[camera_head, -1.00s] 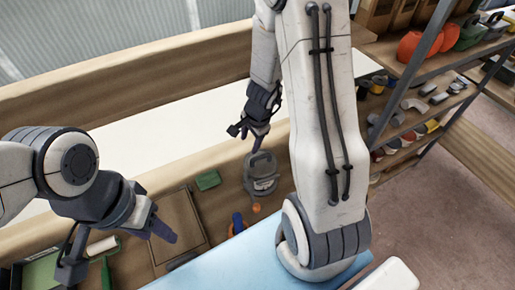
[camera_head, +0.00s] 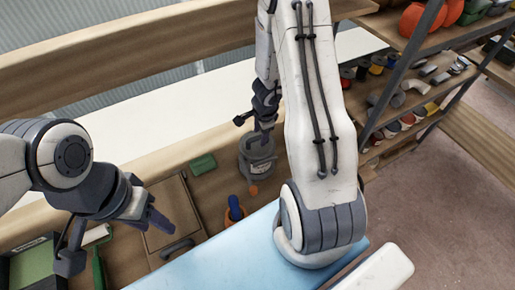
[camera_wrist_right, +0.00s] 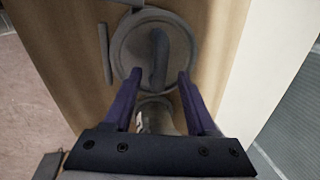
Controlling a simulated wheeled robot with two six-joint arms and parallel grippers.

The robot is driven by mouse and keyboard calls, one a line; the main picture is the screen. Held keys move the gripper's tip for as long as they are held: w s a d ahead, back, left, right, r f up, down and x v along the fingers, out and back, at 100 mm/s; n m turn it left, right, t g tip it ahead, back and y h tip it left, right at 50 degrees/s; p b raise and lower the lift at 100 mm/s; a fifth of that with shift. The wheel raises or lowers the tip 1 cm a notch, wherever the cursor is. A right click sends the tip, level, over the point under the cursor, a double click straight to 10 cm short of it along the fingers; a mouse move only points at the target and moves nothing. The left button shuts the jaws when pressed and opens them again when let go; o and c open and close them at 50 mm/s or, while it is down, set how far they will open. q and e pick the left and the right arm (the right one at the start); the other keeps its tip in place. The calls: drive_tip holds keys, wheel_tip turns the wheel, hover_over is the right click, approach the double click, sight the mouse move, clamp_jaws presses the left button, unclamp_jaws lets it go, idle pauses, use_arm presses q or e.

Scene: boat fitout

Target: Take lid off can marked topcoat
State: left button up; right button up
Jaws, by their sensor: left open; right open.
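A grey can (camera_head: 258,169) with a pale label stands on the wooden bench. The label is too small to read. In the right wrist view, its round grey lid (camera_wrist_right: 128,50) has a raised upright grip (camera_wrist_right: 158,58) across the middle, and part of the can body (camera_wrist_right: 155,115) shows below. My right gripper (camera_head: 264,128) is open just above the can. In the wrist view its fingertips (camera_wrist_right: 157,78) lie either side of the near end of the grip, with nothing held. My left gripper (camera_head: 117,242) is open and empty over the bench at the left.
A green box (camera_head: 203,165), an orange cap (camera_head: 253,190) and a blue-and-orange item (camera_head: 235,211) lie near the can. A flat brown panel (camera_head: 172,208) lies left of them. Shelves with several parts stand at the right. The pale surface (camera_head: 150,125) behind is clear.

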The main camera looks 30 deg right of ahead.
drive_tip(key=shift+f, duration=0.55)
drive_tip(key=shift+r, duration=0.1)
clamp_jaws()
idle(0.9)
